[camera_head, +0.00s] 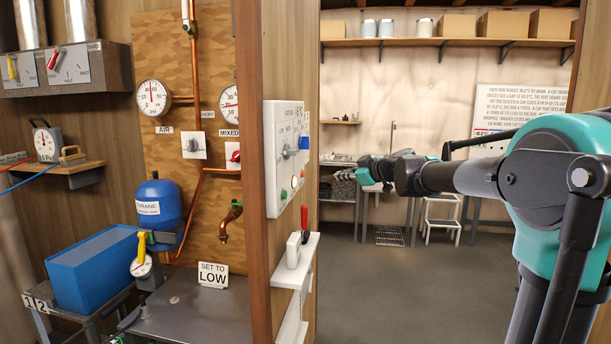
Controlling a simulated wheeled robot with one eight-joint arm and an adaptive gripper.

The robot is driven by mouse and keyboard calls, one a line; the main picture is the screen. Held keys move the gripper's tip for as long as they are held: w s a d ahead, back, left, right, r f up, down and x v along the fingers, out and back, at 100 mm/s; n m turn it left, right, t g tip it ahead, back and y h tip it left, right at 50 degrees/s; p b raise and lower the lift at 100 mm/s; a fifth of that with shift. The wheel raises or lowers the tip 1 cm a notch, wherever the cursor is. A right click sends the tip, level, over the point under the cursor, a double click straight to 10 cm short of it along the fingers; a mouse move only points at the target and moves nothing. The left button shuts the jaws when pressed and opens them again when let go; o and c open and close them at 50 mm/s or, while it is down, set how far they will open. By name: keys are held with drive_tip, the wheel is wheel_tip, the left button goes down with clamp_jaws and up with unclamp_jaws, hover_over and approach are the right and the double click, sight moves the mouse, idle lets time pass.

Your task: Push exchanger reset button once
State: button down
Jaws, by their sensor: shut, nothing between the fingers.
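A white control panel (270,160) is mounted on the end of the wooden partition, seen at a steep angle. My gripper (350,172) is at the end of my arm, which reaches in from the right. It looks small, shut and empty. It is to the right of the panel, apart from it in the picture.
A white ledge (298,262) below the panel holds a red-handled tool (304,226) and a white block. To the left are gauges, copper pipes, a blue tank (160,205) and a blue box (95,265). A step stool (442,215) stands behind; the grey floor (400,285) is clear.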

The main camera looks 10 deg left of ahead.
drive_tip(key=a, duration=0.8)
drive_tip(key=shift+w+a, duration=0.15)
drive_tip(key=shift+a, duration=0.2)
drive_tip(key=shift+a, duration=0.2)
idle(1.1)
drive_tip(key=shift+a, duration=0.25)
drive_tip(key=shift+a, duration=0.5)
idle(1.0)
drive_tip(key=shift+d, duration=0.9)
drive_tip(key=d, duration=0.5)
